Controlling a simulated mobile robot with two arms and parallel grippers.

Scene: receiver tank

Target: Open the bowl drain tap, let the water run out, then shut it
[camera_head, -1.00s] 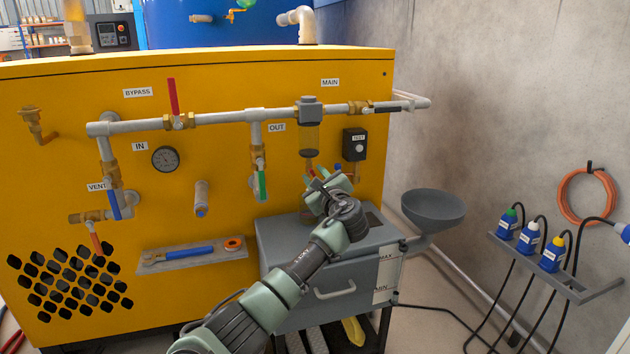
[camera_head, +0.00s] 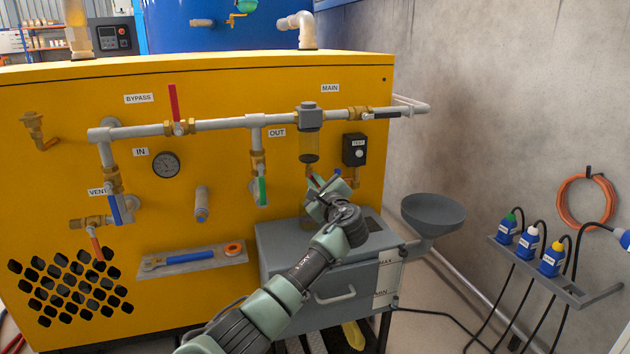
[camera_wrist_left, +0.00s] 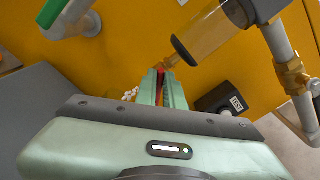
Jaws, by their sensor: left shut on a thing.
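The clear amber bowl (camera_head: 309,146) hangs under a grey filter head (camera_head: 309,117) on the pipe; it also shows in the left wrist view (camera_wrist_left: 208,38). A small brass drain tap with a red handle sits below the bowl. My left gripper (camera_head: 318,183) is at this tap. In the left wrist view my left gripper (camera_wrist_left: 163,82) is shut with the red handle (camera_wrist_left: 161,76) between its fingertips. The fingers hide most of the tap. My right gripper is not in view.
A grey box (camera_head: 290,243) stands below the tap, with a grey funnel (camera_head: 433,210) to its right. A green-handled valve (camera_head: 262,189) is just left of my gripper. A black test box (camera_head: 354,150) is to the right.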

